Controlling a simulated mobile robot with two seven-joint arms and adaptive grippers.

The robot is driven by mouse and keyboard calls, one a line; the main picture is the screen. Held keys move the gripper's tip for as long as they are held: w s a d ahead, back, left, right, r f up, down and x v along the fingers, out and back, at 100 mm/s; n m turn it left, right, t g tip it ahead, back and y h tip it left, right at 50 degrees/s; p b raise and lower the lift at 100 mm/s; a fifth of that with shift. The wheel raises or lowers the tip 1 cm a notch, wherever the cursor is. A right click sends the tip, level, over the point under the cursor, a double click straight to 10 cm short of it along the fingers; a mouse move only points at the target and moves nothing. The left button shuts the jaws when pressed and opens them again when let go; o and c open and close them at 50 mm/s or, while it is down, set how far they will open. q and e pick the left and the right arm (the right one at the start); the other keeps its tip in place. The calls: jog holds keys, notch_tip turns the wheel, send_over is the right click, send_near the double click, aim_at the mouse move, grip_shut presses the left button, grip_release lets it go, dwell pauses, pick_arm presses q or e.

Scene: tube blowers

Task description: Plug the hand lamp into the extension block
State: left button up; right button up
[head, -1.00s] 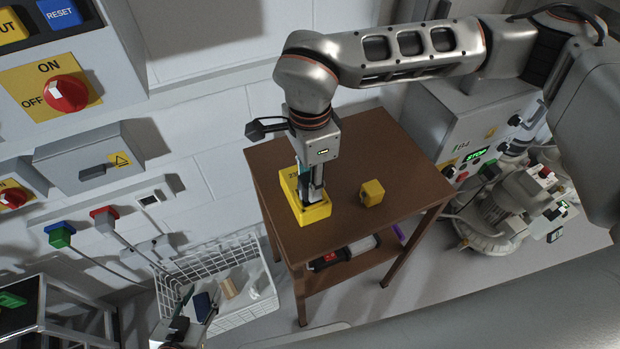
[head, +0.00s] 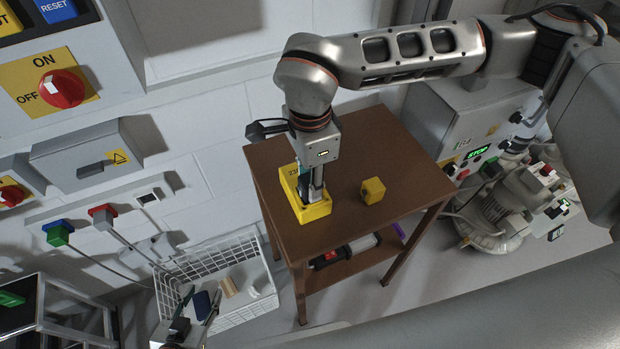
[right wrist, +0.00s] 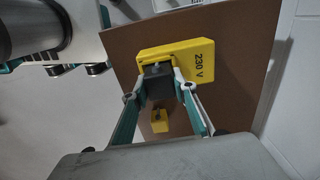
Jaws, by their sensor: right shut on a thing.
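The yellow extension block (head: 314,211), marked 230 V in the right wrist view (right wrist: 203,64), lies on the brown table. My right gripper (head: 312,190) is over the block, pointing down. In the right wrist view its fingers (right wrist: 160,82) are shut on a dark grey plug (right wrist: 156,88), which is against the block's face. I cannot tell how deep the plug sits. A red and black thing with a pale tube (head: 345,250), perhaps the hand lamp, lies on the lower shelf. My left gripper (head: 197,318) is low at the left by the basket, its fingers apart and apparently empty.
A small yellow box (head: 372,190) stands on the table (head: 400,150), right of the block. A white wire basket (head: 248,310) with several small things is left of the table. A wall panel with switches and plugs is further left, and a machine with a green display (head: 478,152) is at the right.

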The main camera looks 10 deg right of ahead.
jog(key=shift+f, duration=0.2)
jog(key=o, duration=1.3)
jog(key=shift+o, duration=0.2)
jog(key=shift+r, duration=0.1)
notch_tip(320, 180, up, 12)
